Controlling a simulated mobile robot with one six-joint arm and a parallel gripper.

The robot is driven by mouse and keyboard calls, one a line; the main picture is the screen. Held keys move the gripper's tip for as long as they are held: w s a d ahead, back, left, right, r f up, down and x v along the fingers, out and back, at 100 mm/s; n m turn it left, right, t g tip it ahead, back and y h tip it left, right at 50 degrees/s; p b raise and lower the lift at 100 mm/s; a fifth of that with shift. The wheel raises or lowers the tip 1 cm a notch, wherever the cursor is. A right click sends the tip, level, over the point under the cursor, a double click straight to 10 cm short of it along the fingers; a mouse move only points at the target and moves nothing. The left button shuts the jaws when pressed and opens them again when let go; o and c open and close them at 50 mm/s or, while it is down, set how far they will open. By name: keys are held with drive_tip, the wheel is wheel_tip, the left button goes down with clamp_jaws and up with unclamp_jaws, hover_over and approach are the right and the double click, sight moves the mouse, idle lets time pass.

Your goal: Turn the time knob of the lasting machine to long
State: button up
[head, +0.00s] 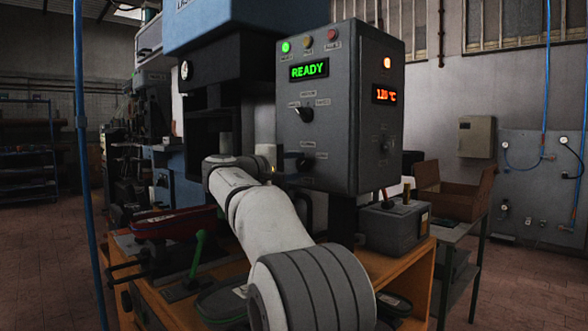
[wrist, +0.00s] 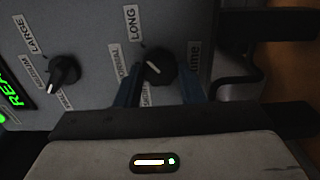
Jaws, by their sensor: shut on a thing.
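The time knob (wrist: 160,68) is a round black knob with a small white mark, on the grey front panel of the lasting machine (head: 340,120). In the wrist view my gripper (wrist: 162,86) has one dark blue finger on each side of it and is shut on it. The white mark faces left; I cannot tell exactly which setting it meets. The LONG label (wrist: 131,22) is above and left of the knob, and the NORMAL label (wrist: 118,62) is left of it. A lower label is partly hidden by a finger. In the head view my gripper (head: 288,162) reaches the panel's lower part.
A second black knob (wrist: 64,72) with a LARGE label is left in the wrist view. A green READY display (head: 309,70) and an orange temperature display (head: 384,95) are lit. A grey box (head: 392,226) is right.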

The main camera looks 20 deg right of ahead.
drive_tip(key=shift+f, duration=0.1)
drive_tip(key=o, duration=1)
drive_tip(key=shift+a, duration=0.1)
drive_tip(key=v, duration=0.7)
drive_tip(key=shift+s+a+p, duration=0.15)
drive_tip(key=shift+a+p, duration=0.15)
drive_tip(key=shift+p, duration=0.05)
drive_tip(key=s+f+g+y+p, duration=0.2)
drive_tip(key=s+f+y+p, duration=0.55)
drive_tip(key=s+p, duration=0.4)
drive_tip(key=s+a+f+m+y+p, duration=0.1)
drive_tip(key=s+a+f+y+p, duration=0.2)
drive_tip(key=s, duration=0.4)
drive_tip(key=s+a+f+m+g+y+p, duration=0.1)
drive_tip(key=s+a+f+y+p, duration=0.1)
drive_tip(key=s, duration=0.5)
drive_tip(key=s+a+f+m+y+p, duration=0.2)
drive_tip(key=s+a+f+y+p, duration=0.1)
drive_tip(key=s, duration=0.4)
drive_tip(key=a+y+p, duration=0.1)
drive_tip(key=a+p, duration=0.1)
drive_tip(key=shift+a+f+g, duration=0.3)
drive_tip(key=shift+f, duration=0.05)
